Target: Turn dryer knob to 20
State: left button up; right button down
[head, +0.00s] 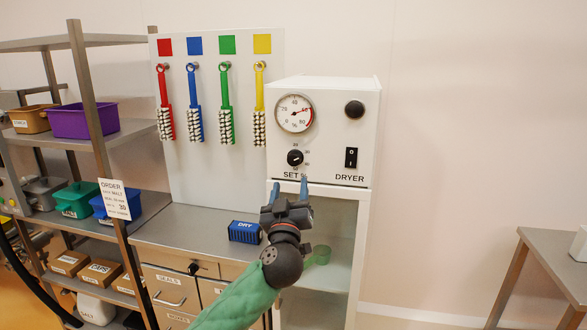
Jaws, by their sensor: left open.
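The dryer (331,120) is a white box with a round gauge (295,114) at its upper left. The black dryer knob (295,158) sits below the gauge, above the word "SET", with small numbers around it that are too small to read surely. My left gripper (290,188) points up at the dryer from below, just under the knob. Its two blue fingertips are apart, with nothing seen between them. I cannot tell its exact distance from the panel. My right gripper is not in view.
A black switch (351,157) and a round black button (354,109) are on the dryer's right side. A blue "DRY" box (244,232) lies on the counter. Coloured brushes hang on the board (212,180). Shelves stand at left, a table (556,262) at right.

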aim_at(294, 163)
pick_arm(q)
jog(key=p+x, duration=0.1)
jog(key=x, duration=0.7)
jog(key=shift+d+p, duration=0.1)
jog(key=shift+p, duration=0.3)
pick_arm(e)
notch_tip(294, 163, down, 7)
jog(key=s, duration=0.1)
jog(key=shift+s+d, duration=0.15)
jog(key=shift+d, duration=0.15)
pick_arm(q)
jog(key=shift+c, duration=0.2)
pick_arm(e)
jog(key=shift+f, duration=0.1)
pick_arm(q)
jog(key=c, duration=0.9)
